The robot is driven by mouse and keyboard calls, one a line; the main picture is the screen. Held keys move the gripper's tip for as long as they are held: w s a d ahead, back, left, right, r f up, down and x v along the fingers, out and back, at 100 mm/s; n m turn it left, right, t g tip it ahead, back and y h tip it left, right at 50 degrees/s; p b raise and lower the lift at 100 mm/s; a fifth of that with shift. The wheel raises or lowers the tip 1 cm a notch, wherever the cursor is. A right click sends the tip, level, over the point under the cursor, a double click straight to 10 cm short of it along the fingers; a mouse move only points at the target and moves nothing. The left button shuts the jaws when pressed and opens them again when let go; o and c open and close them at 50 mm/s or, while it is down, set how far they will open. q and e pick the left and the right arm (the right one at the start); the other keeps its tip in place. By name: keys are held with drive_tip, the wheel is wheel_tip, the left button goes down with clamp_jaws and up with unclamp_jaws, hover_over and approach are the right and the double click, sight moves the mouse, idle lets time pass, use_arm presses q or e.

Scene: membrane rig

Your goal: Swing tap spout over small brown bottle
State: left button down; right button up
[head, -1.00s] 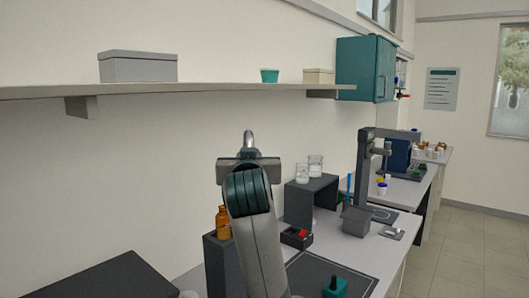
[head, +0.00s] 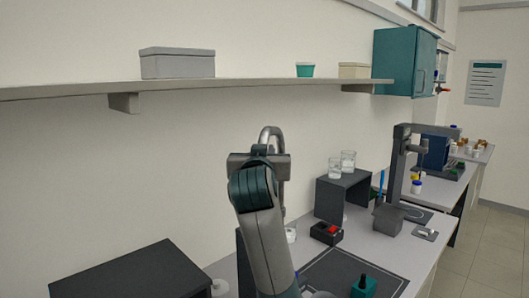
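A grey curved tube, which looks like the tap spout (head: 272,131), rises behind my raised arm and bends over at the top. Its lower part runs down just right of the arm. My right gripper (head: 259,165) is seen from behind as a wide grey bar above a dark teal wrist joint. It overlaps the tube in the picture; I cannot tell whether they touch. Its fingers are hidden, so its opening does not show. The small brown bottle is not visible now. My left gripper is not in view.
A dark stand (head: 342,193) carries glass beakers (head: 348,161). A black box with a red top (head: 326,232) and a teal item with a black knob (head: 363,287) are on the bench right of my arm. A dark block (head: 135,275) is at lower left. A shelf (head: 230,88) runs above.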

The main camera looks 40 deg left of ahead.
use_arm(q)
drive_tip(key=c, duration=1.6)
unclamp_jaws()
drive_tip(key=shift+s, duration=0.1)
